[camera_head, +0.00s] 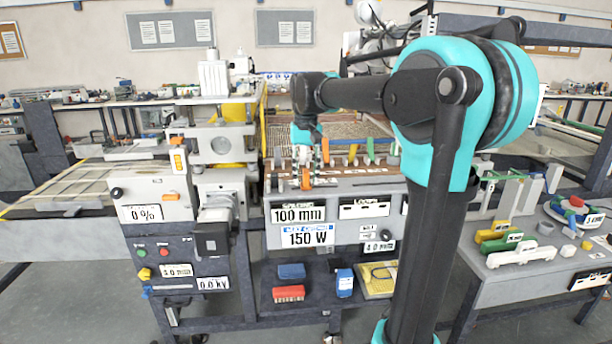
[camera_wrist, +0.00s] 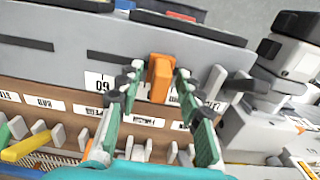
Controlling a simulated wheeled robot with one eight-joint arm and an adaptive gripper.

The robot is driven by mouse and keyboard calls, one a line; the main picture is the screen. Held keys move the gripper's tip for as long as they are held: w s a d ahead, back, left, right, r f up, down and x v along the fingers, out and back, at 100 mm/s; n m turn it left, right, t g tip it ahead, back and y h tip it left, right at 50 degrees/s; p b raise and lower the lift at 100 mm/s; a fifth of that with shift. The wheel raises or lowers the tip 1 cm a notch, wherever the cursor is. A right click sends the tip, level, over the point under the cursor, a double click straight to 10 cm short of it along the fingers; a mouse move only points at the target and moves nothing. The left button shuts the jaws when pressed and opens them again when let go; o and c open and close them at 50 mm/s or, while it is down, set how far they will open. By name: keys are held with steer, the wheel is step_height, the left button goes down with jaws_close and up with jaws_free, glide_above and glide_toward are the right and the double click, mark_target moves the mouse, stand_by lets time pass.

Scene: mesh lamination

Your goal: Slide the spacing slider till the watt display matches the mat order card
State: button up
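The orange slider knob (camera_wrist: 160,82) stands upright on the grey panel top in the wrist view, beside a scale label. My gripper (camera_wrist: 159,70) has its two green fingers spread either side of the knob, with gaps visible; contact is not clear. In the head view my gripper (camera_head: 305,168) reaches down at the left end of the machine top. A white card with a blue header (camera_head: 307,236) reads 150 W. A display above it (camera_head: 298,214) reads 100 mm. Another display (camera_head: 364,208) to the right is too small to read, so I cannot tell a watt reading.
Coloured clips and grey pegs (camera_wrist: 60,132) line the rack beside the slider in the wrist view. A press unit with a 0 % display (camera_head: 140,213) stands left. A side table (camera_head: 500,272) with coloured parts stands right. Blue and red boxes (camera_head: 289,293) lie on the lower shelf.

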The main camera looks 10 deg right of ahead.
mark_target(306, 171)
step_height(306, 171, up, 12)
stand_by(0.5)
